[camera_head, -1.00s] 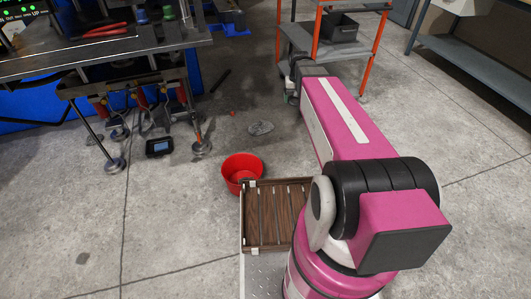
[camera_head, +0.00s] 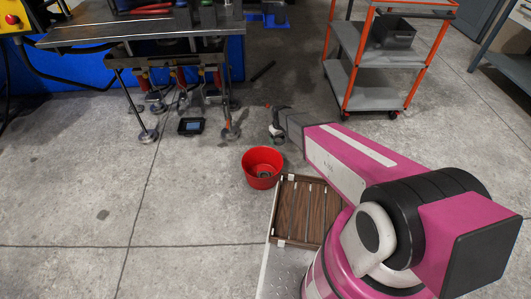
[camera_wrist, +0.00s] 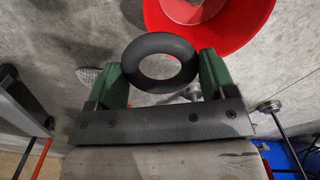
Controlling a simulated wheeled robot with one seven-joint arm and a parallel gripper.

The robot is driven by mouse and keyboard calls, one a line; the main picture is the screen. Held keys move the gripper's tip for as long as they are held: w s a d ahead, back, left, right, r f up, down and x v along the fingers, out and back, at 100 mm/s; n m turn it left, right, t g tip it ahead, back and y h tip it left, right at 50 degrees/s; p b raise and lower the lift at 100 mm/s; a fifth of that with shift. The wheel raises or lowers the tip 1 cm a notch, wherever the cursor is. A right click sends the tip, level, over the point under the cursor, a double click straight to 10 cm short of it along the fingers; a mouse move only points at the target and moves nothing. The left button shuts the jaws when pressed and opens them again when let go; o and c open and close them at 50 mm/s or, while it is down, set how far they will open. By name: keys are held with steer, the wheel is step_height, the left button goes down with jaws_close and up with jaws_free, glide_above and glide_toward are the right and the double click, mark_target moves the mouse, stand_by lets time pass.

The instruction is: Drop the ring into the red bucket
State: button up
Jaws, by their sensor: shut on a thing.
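My gripper (camera_wrist: 164,78) is shut on a dark ring (camera_wrist: 131,62), held between its two green fingers in the wrist view. In the head view my gripper end (camera_head: 275,125) is small, and the ring cannot be made out there. Something small and dark lies inside the bucket in the head view.
A wooden slatted tray (camera_head: 288,212) lies beside the bucket. An orange-framed cart (camera_head: 375,97) stands at the back right. A workbench (camera_head: 150,30) with metal legs is at the back left, with a small dark device (camera_head: 191,127) on the floor below. Floor left of the bucket is clear.

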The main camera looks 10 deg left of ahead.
steer(key=s+a+f+n, duration=0.1)
steer(key=a+f, duration=0.2)
steer(key=f, duration=0.4)
steer(key=s+a+f+n, duration=0.1)
steer(key=s+a+f, duration=0.1)
steer(key=f, duration=0.5)
steer(key=shift+s+a+f, duration=0.15)
steer(key=shift+s+a, duration=0.15)
steer(key=shift+a, duration=0.4)
steer(key=o, duration=0.8)
steer(key=shift+o, duration=0.2)
step_height(320, 180, up, 11)
steer(key=shift+f, duration=0.1)
